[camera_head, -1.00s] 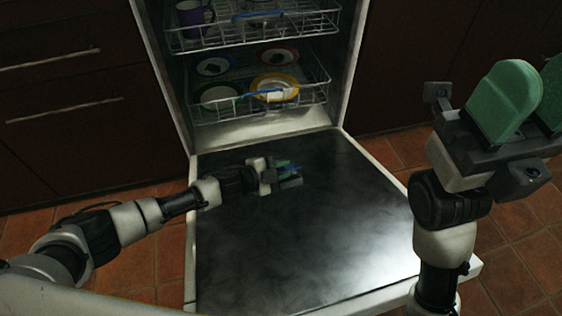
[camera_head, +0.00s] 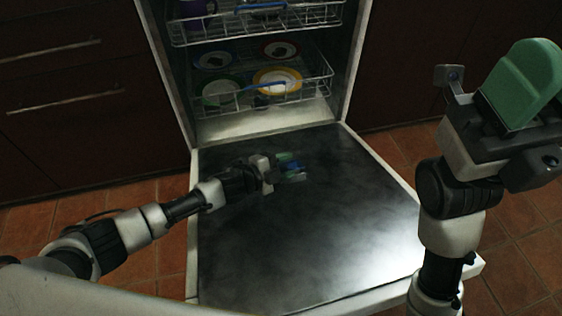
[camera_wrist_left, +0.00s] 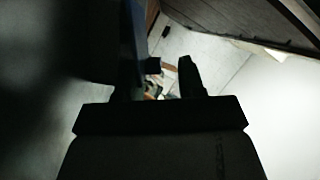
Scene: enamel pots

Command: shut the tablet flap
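The dishwasher door (camera_head: 240,250) lies lowered and open, with its dark inner face up. My left gripper (camera_head: 287,168) is low over the far middle part of this face, beside or over small green and blue parts. I cannot tell which of these are the gripper's fingers and which belong to the tablet compartment. The flap is not clearly made out. In the left wrist view, two dark finger shapes (camera_wrist_left: 172,78) point at a pale surface; what lies between them is unclear.
The lower rack (camera_head: 320,92) holds several plates, including a yellow-rimmed plate (camera_head: 262,75). The upper rack (camera_head: 325,18) holds a purple mug (camera_head: 193,12). Dark cabinet fronts (camera_head: 75,120) stand at the left. The near part of the door face is clear.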

